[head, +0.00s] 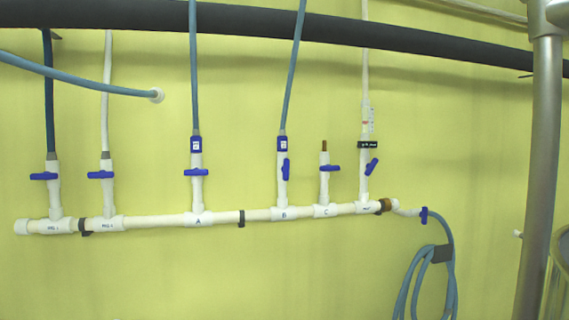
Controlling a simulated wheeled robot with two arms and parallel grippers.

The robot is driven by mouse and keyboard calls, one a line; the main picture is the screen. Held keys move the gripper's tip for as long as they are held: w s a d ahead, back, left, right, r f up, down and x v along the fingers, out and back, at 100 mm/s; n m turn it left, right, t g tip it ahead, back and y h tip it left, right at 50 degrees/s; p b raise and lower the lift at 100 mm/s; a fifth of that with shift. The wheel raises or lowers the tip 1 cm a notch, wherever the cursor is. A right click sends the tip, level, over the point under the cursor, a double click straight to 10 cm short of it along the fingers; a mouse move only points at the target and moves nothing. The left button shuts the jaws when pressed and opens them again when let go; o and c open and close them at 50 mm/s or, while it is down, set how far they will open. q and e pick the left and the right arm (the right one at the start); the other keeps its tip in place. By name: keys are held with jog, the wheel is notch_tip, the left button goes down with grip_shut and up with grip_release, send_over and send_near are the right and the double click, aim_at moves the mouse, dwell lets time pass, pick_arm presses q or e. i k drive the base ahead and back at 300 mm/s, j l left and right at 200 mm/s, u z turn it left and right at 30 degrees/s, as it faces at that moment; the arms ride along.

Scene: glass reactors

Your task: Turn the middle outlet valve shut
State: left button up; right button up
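A white pipe manifold (160,221) runs along the yellow wall, with several upright branches and blue valve handles. The branch marked B stands between A and C; its blue handle (285,169) points up and down, along its pipe. The blue handle at A (196,172) lies crosswise to its pipe. The blue handle at C (330,168) also lies crosswise, below a brass-coloured tip. Neither of my grippers is in view.
Two crosswise blue handles (44,176) (101,175) are at left; a tilted one (372,167) is right of C. A dark pipe (250,20) crosses above. A coiled blue hose (447,280) hangs lower right, near a grey metal post (541,180).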

aim_at(286, 168)
jog(key=i+j+z, duration=0.1)
jog(key=i+z, duration=0.15)
jog(key=i, duration=0.2)
jog(key=i+j+z, duration=0.55)
jog(key=i, duration=0.25)
jog(key=z, duration=0.35)
